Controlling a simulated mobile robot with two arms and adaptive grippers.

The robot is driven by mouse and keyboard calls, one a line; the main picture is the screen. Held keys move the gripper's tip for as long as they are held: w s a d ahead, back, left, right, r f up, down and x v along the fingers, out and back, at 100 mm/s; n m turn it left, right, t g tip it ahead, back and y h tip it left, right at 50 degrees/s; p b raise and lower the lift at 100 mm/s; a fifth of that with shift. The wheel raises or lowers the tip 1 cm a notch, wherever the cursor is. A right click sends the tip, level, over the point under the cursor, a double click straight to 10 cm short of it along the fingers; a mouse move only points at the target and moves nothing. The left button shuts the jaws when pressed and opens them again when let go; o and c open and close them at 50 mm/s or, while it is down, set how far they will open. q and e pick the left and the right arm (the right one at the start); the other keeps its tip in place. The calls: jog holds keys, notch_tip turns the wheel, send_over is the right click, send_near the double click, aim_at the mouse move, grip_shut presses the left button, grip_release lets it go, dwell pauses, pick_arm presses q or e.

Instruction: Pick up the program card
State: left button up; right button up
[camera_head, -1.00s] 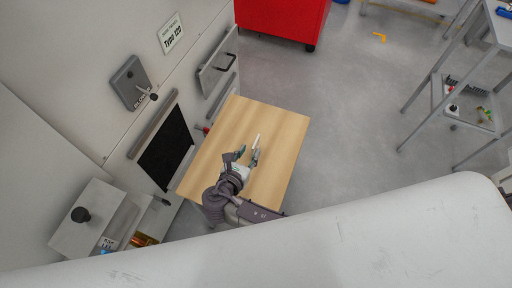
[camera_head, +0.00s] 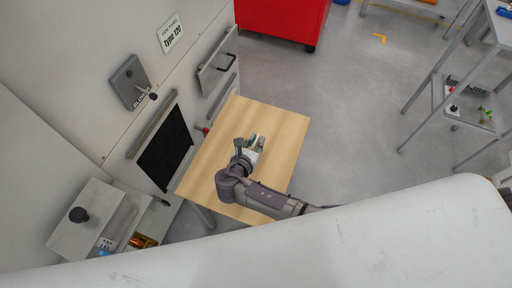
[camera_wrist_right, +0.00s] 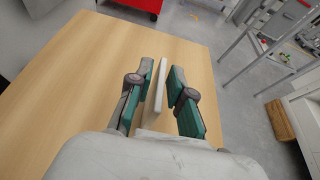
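The program card is a thin white piece (camera_wrist_right: 160,88) on the wooden table (camera_wrist_right: 75,80) in the right wrist view, standing out as a narrow strip. My right gripper (camera_wrist_right: 162,88) is open, with one green-padded finger on each side of the card. A gap shows between the card and each finger. In the head view, my right gripper (camera_head: 256,144) is over the middle of the wooden table (camera_head: 275,118), and I cannot make the card out clearly between its fingers. My left gripper is in neither view.
A grey machine wall with a dark opening (camera_head: 166,148) and a handled panel (camera_head: 217,66) borders the table on the left. A red cabinet (camera_head: 280,18) stands behind. A grey metal shelf (camera_head: 462,100) stands at the right. The floor between is clear.

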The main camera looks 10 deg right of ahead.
grip_shut()
jog(key=shift+r, duration=0.1)
jog(key=shift+r, duration=0.6)
notch_tip(320, 180, up, 3)
jog(key=shift+r+p, duration=0.15)
jog(key=shift+p, duration=0.55)
jog(key=s+d+r+p, duration=0.2)
jog(key=s+d+r, duration=0.4)
jog(key=d, duration=0.3)
jog(key=shift+s+d+r, duration=0.25)
jog(key=shift+s, duration=0.2)
